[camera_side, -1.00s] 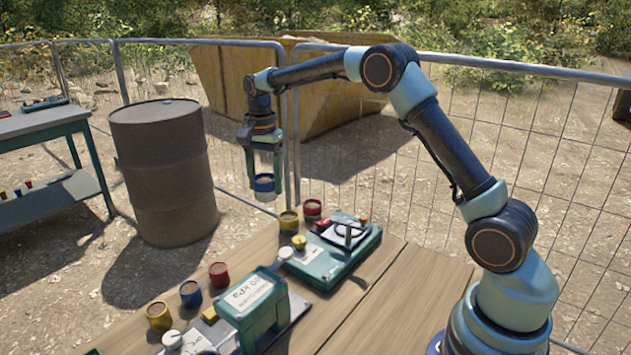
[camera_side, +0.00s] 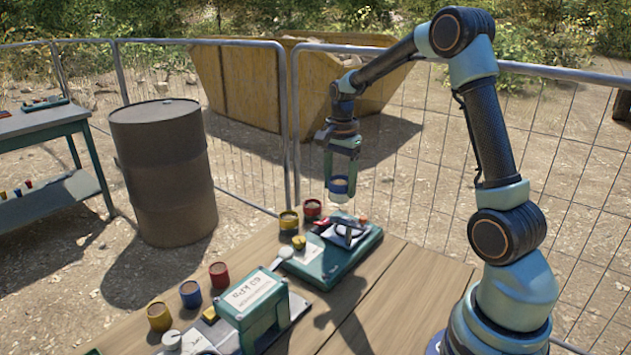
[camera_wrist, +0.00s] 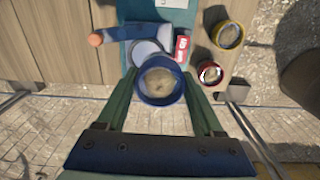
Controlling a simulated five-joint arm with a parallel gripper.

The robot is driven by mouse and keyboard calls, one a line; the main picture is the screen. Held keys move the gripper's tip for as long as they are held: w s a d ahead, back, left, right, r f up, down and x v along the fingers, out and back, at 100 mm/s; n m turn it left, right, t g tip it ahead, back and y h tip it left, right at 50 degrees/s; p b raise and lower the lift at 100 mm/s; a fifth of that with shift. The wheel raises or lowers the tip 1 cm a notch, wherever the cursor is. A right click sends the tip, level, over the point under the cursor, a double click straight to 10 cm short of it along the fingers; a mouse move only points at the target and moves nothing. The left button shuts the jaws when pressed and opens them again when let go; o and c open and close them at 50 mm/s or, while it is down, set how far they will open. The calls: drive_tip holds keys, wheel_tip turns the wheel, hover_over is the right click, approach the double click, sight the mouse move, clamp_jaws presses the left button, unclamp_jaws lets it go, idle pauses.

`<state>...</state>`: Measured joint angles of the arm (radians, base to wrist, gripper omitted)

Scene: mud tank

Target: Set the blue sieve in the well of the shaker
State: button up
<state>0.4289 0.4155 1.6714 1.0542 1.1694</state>
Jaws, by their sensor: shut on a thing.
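My gripper (camera_side: 341,184) is shut on the blue sieve (camera_side: 340,186) and holds it upright in the air above the far end of the shaker (camera_side: 325,265). In the wrist view the blue sieve (camera_wrist: 161,81) sits between the two green fingers, seen from above with a pale mesh inside. The green shaker stands on the wooden bench. Its round well (camera_wrist: 145,52) shows in the wrist view just beyond the sieve, partly covered by it. In the side view the well is hard to make out.
A yellow cup (camera_side: 289,220) and a red cup (camera_side: 312,209) stand beside the shaker. Yellow, blue (camera_side: 191,293) and red cups stand by a green box (camera_side: 252,305) at the near left. A black clip-like handle (camera_side: 347,237) rises from the shaker. The bench's right side is clear.

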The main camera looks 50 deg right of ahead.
drive_tip(key=s, duration=0.1)
drive_tip(key=s+d+f, duration=0.1)
drive_tip(key=shift+s+d+f+m, duration=0.1)
drive_tip(key=shift+s+f+m, duration=0.05)
drive_tip(key=shift+s+m, duration=0.15)
drive_tip(key=shift+f, duration=2.6)
drive_tip(key=shift+f, duration=1.05)
drive_tip(key=o, duration=1.4)
drive_tip(key=shift+r, duration=3.75)
